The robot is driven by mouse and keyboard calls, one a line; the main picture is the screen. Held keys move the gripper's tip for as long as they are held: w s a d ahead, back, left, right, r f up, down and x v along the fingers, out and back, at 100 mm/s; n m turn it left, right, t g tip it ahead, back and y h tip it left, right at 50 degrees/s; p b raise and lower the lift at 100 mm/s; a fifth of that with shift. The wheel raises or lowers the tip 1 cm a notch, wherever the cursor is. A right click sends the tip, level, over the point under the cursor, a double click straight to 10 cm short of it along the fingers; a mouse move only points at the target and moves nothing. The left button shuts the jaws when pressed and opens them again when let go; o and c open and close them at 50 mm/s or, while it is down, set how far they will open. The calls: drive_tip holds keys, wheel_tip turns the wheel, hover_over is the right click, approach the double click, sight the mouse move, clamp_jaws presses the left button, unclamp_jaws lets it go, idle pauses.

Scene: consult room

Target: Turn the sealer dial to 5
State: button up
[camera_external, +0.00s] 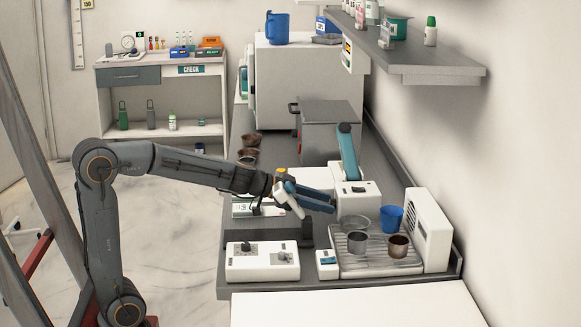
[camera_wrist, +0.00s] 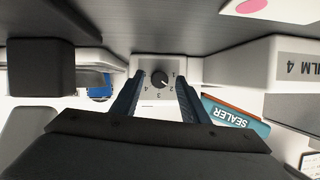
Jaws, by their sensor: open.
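The sealer (camera_external: 357,198) is a white box with a raised teal lever (camera_external: 348,150), on the grey counter. In the wrist view, its dial (camera_wrist: 159,79) is a round black knob on a white face with small numbers around it. Its mark seems to point to the lower right, near the 2, but it is too small to be sure. My gripper (camera_external: 332,203) is open at the sealer's near left side; in the wrist view its two blue fingers (camera_wrist: 160,87) stand on either side of the dial, apparently apart from it.
A teal SEALER label (camera_wrist: 235,115) lies right of the fingers. A white box with knobs (camera_external: 262,262) is at the counter's front left. A ribbed tray (camera_external: 350,268) with metal cups and a blue cup (camera_external: 390,218) is in front of the sealer. A grey lidded box (camera_external: 330,125) stands behind.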

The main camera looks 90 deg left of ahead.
drive_tip(key=shift+a+f+n+h+b, duration=0.2)
drive_tip(key=shift+n+h+b, duration=0.4)
drive_tip(key=shift+b, duration=1)
drive_tip(key=shift+n+b, duration=0.3)
drive_tip(key=shift+b, duration=0.6)
drive_tip(key=b, duration=0.3)
drive_tip(key=shift+n, duration=0.3)
drive_tip(key=p+v, duration=0.1)
drive_tip(key=v, duration=0.2)
drive_tip(key=r+p+v, duration=0.1)
drive_tip(key=p+v, duration=0.2)
drive_tip(key=v, duration=0.2)
drive_tip(key=shift+a+r, duration=0.1)
drive_tip(key=shift+r, duration=0.3)
drive_tip(key=w+d+r+t+y+p, duration=0.1)
drive_tip(key=w+d+r+t+p, duration=0.1)
drive_tip(key=r+p, duration=1.4)
wheel_tip(320, 180, up, 4)
drive_tip(key=shift+w+d+f, duration=0.1)
drive_tip(key=shift+w+d, duration=0.4)
drive_tip(key=shift+w, duration=0.25)
drive_tip(key=p, duration=0.3)
drive_tip(key=shift+s+d+n+y, duration=0.1)
drive_tip(key=shift+s+n+y, duration=0.1)
drive_tip(key=shift+n+y, duration=0.2)
